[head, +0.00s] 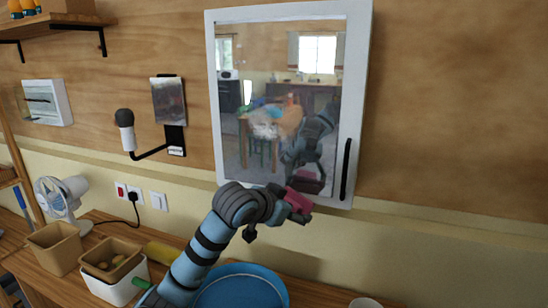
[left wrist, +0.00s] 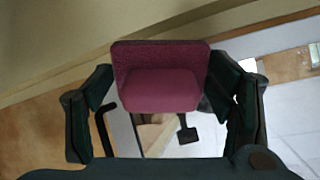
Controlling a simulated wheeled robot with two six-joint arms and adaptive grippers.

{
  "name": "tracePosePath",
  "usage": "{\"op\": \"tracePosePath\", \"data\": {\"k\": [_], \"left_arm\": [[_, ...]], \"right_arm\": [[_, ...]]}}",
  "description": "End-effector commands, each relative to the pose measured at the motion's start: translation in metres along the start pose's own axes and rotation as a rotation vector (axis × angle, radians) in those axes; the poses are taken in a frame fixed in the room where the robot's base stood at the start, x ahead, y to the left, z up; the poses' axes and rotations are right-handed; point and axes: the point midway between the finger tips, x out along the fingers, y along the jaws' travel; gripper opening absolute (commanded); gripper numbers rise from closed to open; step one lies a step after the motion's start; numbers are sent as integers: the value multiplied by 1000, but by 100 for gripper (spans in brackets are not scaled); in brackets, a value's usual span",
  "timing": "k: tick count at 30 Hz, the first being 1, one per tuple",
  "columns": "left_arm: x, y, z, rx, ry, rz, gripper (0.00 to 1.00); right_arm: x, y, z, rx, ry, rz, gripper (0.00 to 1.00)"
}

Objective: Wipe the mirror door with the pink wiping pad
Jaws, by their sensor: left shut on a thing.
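The mirror door (head: 245,75) hangs on the wall, with a white frame and a black vertical handle (head: 346,170) at its right. My left gripper (head: 297,207) is in front of the door's lower edge, left of the handle. It is shut on the pink wiping pad (head: 299,198). In the left wrist view the pad (left wrist: 160,78) sits between the two fingers of the gripper (left wrist: 163,95). I cannot tell whether the pad touches the door. The mirror reflects my arm and a pink patch low on the glass. My right gripper is not in view.
A blue basin (head: 240,290) stands on the counter below my left arm. Two tan bins (head: 55,250), a white container (head: 112,290) and a fan (head: 60,195) are at the left. A lamp on a bracket (head: 125,130) sticks out left of the door. The wall at the right is bare.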

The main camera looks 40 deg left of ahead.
Motion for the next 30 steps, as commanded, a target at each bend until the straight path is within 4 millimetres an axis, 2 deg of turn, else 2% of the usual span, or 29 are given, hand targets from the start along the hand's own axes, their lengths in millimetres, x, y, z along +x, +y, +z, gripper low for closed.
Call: {"op": "tracePosePath", "data": {"k": [3, 6, 9, 12, 17, 24, 30], "left_arm": [[-34, -35, -52, 13, 195, -189, 52], [-68, -53, -86, 38, 314, -292, 52], [-94, -61, -107, 61, 385, -343, 52], [-105, -63, -116, 71, 413, -358, 52], [-95, -68, -124, 70, 414, -359, 52], [-67, -79, -136, 71, 413, -357, 52], [-57, -82, -140, 74, 413, -357, 52]], "right_arm": [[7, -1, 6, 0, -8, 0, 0], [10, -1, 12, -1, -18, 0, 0], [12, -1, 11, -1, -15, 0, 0], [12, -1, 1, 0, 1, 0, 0], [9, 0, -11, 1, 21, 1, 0], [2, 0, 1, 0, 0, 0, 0], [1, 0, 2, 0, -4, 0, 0]]}}
